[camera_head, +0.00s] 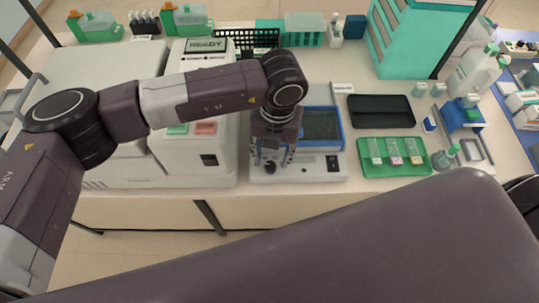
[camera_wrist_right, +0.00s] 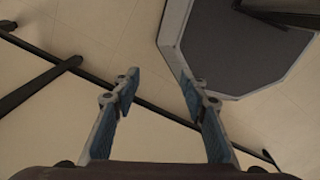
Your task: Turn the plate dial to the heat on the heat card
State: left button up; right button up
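The plate (camera_head: 322,124) has a dark top in a blue frame on a white base (camera_head: 312,174). My left gripper (camera_head: 272,159) points down just above the dial. Its fingers are apart, and I see nothing between them; whether they touch the dial I cannot tell. A small white card (camera_head: 343,87) lies behind the plate; its writing is too small to read, and I cannot tell if it is the heat card. My right gripper (camera_wrist_right: 158,84) is open and empty over the floor.
A large white machine (camera_head: 206,84) with a READY display stands left of the plate. A green tray (camera_head: 394,171) with several slides and a black tray (camera_head: 381,110) lie to its right. Bottles and a teal cabinet (camera_head: 415,40) stand at the back right.

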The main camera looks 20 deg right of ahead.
aim_at(270, 166)
pick_arm(q)
notch_tip(270, 166, down, 3)
jog(key=shift+a+r+p, duration=0.1)
jog(key=shift+r+p, duration=0.05)
jog(key=shift+p, duration=0.35)
jog(key=shift+w+f, duration=0.25)
jog(key=shift+f, duration=0.85)
jog(key=c, duration=0.8)
grip_shut()
pick_arm(e)
jog(key=shift+w+d+r, duration=0.15)
jog(key=shift+w+r, duration=0.05)
jog(key=shift+r, duration=0.25)
jog(key=shift+w+d+r, duration=0.1)
jog(key=shift+w+r, duration=0.05)
jog(key=shift+r, duration=0.3)
